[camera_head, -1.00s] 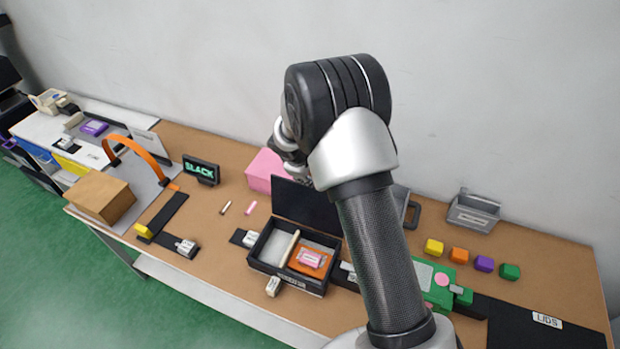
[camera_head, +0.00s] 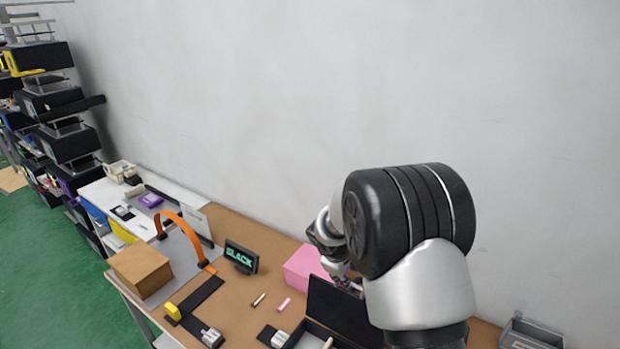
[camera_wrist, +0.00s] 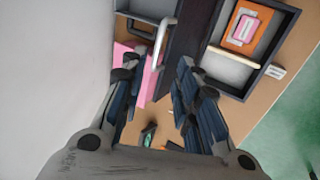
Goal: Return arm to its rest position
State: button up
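My arm stands over the workbench in the head view, with its black and silver elbow at the lower right. My gripper is partly hidden behind the elbow, and only some silver and dark parts of it (camera_head: 335,255) show. In the wrist view my gripper (camera_wrist: 156,72) has its two dark fingers well apart. Nothing is held between them. The pink box (camera_wrist: 122,56) and brown bench top appear beyond the fingers. In the head view the pink box (camera_head: 303,268) lies just left of and below the gripper.
A black open case (camera_head: 340,312) sits below the arm, its tray (camera_wrist: 230,85) holding an orange item (camera_wrist: 243,25). A black sign (camera_head: 240,257), orange arch (camera_head: 180,222) and cardboard box (camera_head: 140,270) stand left. A grey bin (camera_head: 530,333) is lower right. The wall rises behind the bench.

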jog(key=s+d+r+m+b, duration=0.1)
jog(key=s+r+m+b, duration=0.3)
jog(key=s, duration=0.4)
jog(key=s+d+r+m+b, duration=0.1)
jog(key=s+r+b, duration=0.2)
jog(key=s+b, duration=0.35)
jog(key=s+a+f+m+y+b, duration=0.1)
jog(key=s+b, duration=0.4)
jog(key=s, duration=0.6)
jog(key=s+a+f+m+y+b, duration=0.2)
jog(key=s+f+m+b, duration=0.2)
jog(key=s, duration=0.7)
notch_tip(320, 180, down, 2)
jog(key=shift+a+t+b, duration=0.15)
jog(key=shift+t+b, duration=0.15)
jog(key=shift+b, duration=0.2)
